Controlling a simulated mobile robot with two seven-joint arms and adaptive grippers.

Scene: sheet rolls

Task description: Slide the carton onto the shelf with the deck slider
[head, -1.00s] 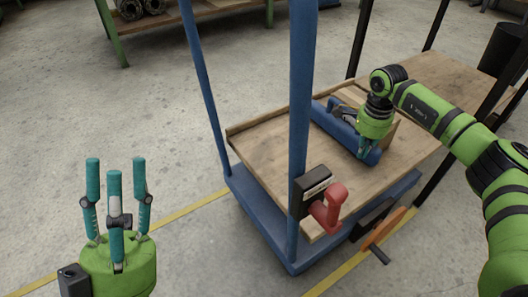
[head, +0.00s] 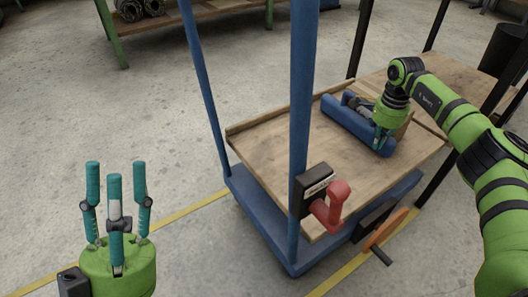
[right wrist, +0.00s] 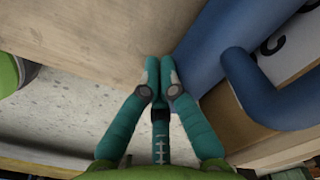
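The blue deck slider (head: 350,122) lies across the wooden cart deck (head: 265,145) near its far side. It also shows in the right wrist view (right wrist: 212,45), with a curved blue handle. The brown carton (head: 367,88) sits just behind the slider, partly hidden by it and my right arm. The wooden shelf (head: 460,72) between black posts adjoins the deck's far side. My right gripper (head: 380,142) is at the slider's near right end. Its fingertips (right wrist: 160,66) are together beside the blue bar, not around the handle. My left gripper (head: 116,170) is open and empty, fingers up, left of the cart.
Blue cart posts (head: 302,110) rise at the near side, one carrying a black box with a red handle (head: 330,207). A green-legged bench (head: 205,15) stands behind. The floor left of the cart is clear.

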